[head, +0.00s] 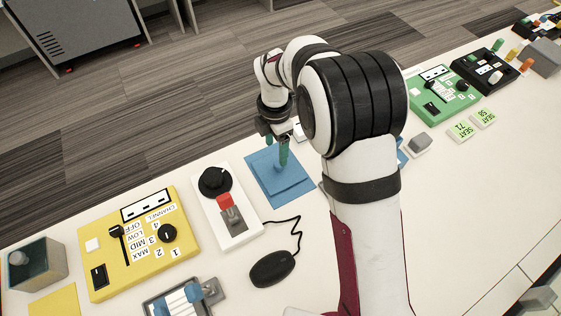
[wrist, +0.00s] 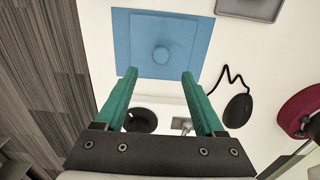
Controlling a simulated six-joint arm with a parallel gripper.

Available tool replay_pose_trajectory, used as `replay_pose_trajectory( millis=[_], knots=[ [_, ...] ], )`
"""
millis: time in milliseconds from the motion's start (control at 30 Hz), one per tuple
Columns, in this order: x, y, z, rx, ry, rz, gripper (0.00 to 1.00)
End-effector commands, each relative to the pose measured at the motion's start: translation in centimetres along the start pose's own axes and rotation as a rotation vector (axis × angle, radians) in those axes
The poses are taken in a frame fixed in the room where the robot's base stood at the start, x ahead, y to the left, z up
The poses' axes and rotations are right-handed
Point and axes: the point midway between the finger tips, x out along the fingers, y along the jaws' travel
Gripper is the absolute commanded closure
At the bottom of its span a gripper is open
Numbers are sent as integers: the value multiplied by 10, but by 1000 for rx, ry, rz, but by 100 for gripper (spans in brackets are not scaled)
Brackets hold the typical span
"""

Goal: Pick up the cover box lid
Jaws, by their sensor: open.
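The blue square lid (wrist: 185,35) lies flat with a round blue knob (wrist: 162,55) at its middle. It rests on a slightly offset blue square mat (wrist: 119,50). In the head view the lid (head: 292,184) is near the middle of the table, its knob hidden behind my gripper. My gripper (wrist: 159,76) has green fingers, spread wide and empty. In the wrist view the fingertips lie either side of the knob's column, just below it in the picture. In the head view my gripper (head: 283,160) points down over the lid; contact cannot be told.
A white panel (head: 243,221) with a black dial and red switch stands left of the lid. A black mouse (head: 271,269) with a cable lies in front. A yellow control box (head: 140,250) and a grey open box (head: 38,265) are further left. My arm hides some table.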

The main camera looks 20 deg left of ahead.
Motion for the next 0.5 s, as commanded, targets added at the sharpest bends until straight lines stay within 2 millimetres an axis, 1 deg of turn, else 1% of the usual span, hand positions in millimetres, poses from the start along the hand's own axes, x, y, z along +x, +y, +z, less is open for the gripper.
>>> replay_pose_trajectory(
  millis=[133, 300, 400, 500],
  knots=[
    [19, -1, 2, 2, 1, -1, 29],
    [53, -2, 7, 3, 1, -2, 29],
    [62, -1, 7, 2, 0, 1, 29],
    [63, -1, 7, 2, 0, 2, 29]
  ],
)
